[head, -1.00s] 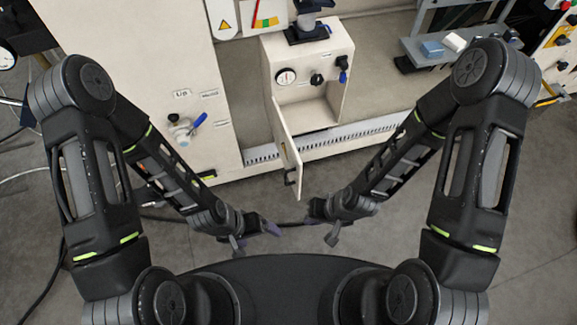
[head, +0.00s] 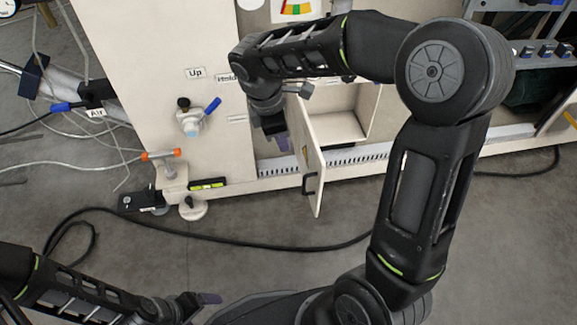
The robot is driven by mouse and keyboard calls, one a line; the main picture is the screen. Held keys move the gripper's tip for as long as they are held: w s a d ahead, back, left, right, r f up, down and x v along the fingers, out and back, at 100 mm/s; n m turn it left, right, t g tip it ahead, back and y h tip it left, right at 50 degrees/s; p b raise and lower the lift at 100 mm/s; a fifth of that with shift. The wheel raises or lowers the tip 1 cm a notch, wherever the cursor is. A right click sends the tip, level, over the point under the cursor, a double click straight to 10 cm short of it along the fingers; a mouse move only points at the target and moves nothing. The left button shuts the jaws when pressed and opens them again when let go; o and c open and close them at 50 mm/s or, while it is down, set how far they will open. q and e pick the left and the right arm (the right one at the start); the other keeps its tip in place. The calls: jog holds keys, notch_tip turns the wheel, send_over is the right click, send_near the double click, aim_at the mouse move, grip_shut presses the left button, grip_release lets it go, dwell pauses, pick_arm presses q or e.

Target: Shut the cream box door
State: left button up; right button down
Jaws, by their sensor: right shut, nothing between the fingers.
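The cream box (head: 353,137) is open at the front, and its empty-looking inside shows. My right gripper (head: 278,138) is shut and empty. It points down just left of the door, on the outer side; I cannot tell whether it touches. My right forearm hides the top of the box. My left gripper (head: 200,302) is low at the bottom left, far from the door, and its jaws cannot be made out.
A cream panel (head: 150,60) with a blue-handled valve (head: 195,118) stands left of the door. An orange-ended fitting (head: 162,154) and a small level (head: 207,185) sit below it. A black cable (head: 240,240) crosses the grey floor. The floor before the door is otherwise clear.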

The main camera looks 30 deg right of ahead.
jog(key=shift+s+d+n+g, duration=0.3)
jog(key=shift+s+d+n, duration=0.1)
jog(key=shift+s, duration=0.25)
jog(key=shift+f, duration=0.1)
jog(key=s+d+f+b, duration=0.2)
jog(key=d+f+b, duration=0.3)
jog(key=f, duration=0.4)
jog(key=shift+d+f, duration=0.25)
jog(key=shift+d, duration=0.3)
jog(key=shift+d, duration=0.1)
